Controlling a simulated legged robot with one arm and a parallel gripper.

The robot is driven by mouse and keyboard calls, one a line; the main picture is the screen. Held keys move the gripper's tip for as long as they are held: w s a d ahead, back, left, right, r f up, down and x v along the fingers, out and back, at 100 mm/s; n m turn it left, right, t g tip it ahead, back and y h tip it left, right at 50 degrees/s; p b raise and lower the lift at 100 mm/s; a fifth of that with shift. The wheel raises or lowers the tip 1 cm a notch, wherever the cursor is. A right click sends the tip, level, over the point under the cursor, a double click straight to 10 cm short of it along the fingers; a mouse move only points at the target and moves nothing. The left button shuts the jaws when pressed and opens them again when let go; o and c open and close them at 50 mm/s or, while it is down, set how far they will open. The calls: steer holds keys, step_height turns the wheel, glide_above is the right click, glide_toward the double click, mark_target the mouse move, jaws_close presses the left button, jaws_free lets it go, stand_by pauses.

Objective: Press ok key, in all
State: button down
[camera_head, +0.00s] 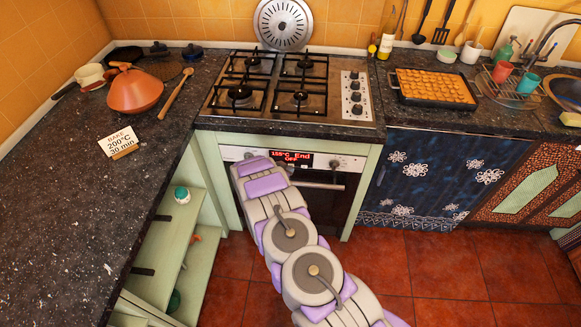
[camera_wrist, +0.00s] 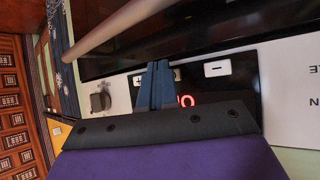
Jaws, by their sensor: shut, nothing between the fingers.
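The oven control panel (camera_head: 345,162) is on the front of the built-in oven below the hob. Its black display (camera_head: 300,159) shows red text that seems to read 155°C End, with a smaller line under it. In the wrist view, a white plus key (camera_wrist: 137,80) and a white minus key (camera_wrist: 217,69) flank my shut, empty gripper (camera_wrist: 158,68). The fingertips cover the panel between those keys. A pale key edge (camera_wrist: 177,75) peeks out beside them; I see no OK label. Contact cannot be told. In the head view my arm hides the fingertips.
A card (camera_head: 120,142) on the left counter reads BAKE 200°C 30 min. The oven handle (camera_wrist: 115,28) runs close to the fingers. A tray of baked pieces (camera_head: 433,88) stands right of the hob (camera_head: 225,103). A round knob (camera_wrist: 100,101) sits on the panel.

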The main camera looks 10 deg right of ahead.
steer(key=shift+w+d, duration=0.1)
steer(key=shift+w, duration=0.2)
steer(key=shift+s, duration=0.15)
stand_by(0.5)
steer(key=shift+s+a, duration=0.3)
steer(key=shift+s, duration=0.45)
steer(key=shift+s+a+p, duration=0.25)
steer(key=shift+s, duration=0.55)
steer(key=shift+s+a+p, duration=0.25)
steer(key=shift+s+p, duration=0.05)
steer(key=shift+s, duration=0.45)
steer(key=shift+s+a+p, duration=0.25)
steer(key=shift+s, duration=0.55)
